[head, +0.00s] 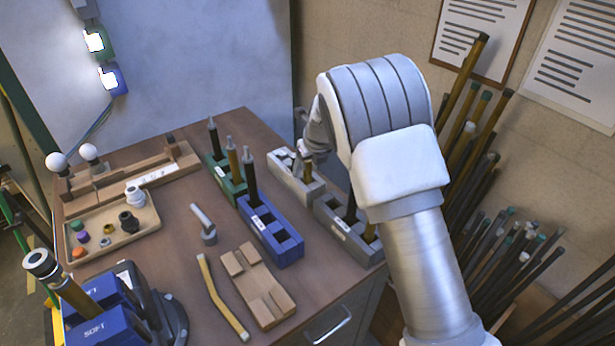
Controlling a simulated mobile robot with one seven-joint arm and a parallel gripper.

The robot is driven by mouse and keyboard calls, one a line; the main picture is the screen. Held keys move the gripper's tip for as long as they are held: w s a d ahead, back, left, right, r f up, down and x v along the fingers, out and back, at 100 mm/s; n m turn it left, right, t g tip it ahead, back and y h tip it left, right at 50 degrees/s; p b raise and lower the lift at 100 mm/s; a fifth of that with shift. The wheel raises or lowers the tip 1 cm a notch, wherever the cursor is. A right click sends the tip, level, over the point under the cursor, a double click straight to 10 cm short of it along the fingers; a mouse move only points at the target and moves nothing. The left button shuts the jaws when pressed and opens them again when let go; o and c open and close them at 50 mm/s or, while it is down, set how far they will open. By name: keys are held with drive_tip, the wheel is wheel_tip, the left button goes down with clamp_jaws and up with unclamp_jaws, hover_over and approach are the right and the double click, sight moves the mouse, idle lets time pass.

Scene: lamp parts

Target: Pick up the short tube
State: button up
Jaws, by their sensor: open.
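My arm reaches in from the right, and my gripper (312,152) points down over the right end of a light grey rack (293,187). The jaws are open, and their tips are partly hidden by my own wrist. A small brass-coloured piece shows between or just behind the fingers; I cannot tell whether it touches them. Which piece is the short tube is not certain.
A green rack (222,176), a blue rack (262,240) and a dark grey rack (345,235) hold upright tubes near my gripper. A bent brass tube (220,297) and wooden block (258,285) lie in front. A parts tray (112,243) is left. Loose tubes stand right.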

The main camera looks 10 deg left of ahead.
drive_tip(key=shift+c, duration=0.3)
clamp_jaws()
